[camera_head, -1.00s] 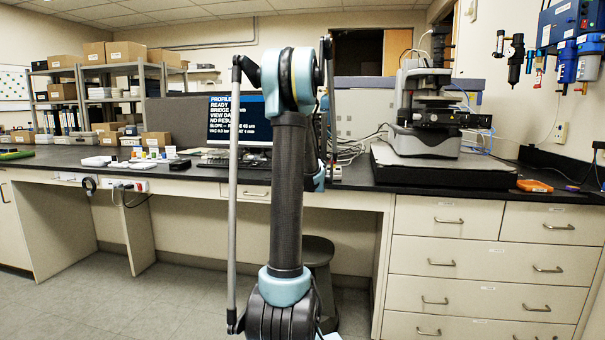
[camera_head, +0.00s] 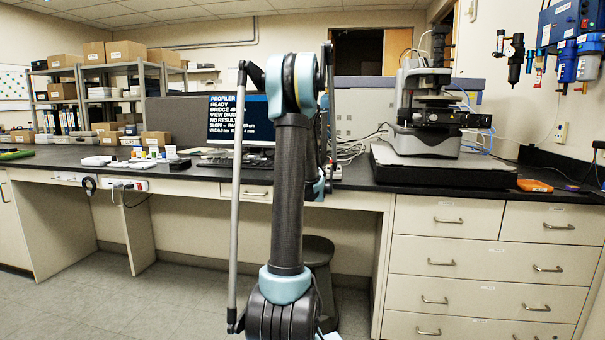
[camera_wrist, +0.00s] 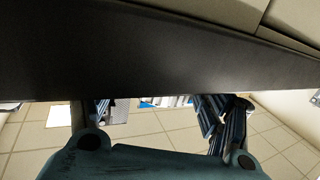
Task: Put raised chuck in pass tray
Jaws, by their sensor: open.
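My gripper (camera_wrist: 158,120) shows in the wrist view with its dark fingers spread apart and nothing visible between them. Close in front of the wrist camera is a broad dark band, apparently the bench edge. My gripper is hidden behind my arm in the head view. The stylus profiler (camera_head: 425,115) stands on a dark slab on the right of the bench. No raised chuck can be made out in either view. Small pale items (camera_head: 96,161) lie on the left of the bench, too small to tell whether one is the pass tray.
The black bench top (camera_head: 225,174) runs across the room, with drawers (camera_head: 470,260) below its right side. A monitor (camera_head: 238,119) stands behind my arm. A dark stool (camera_head: 318,252) is under the bench. An orange device (camera_head: 535,185) lies at the right. Floor at front left is clear.

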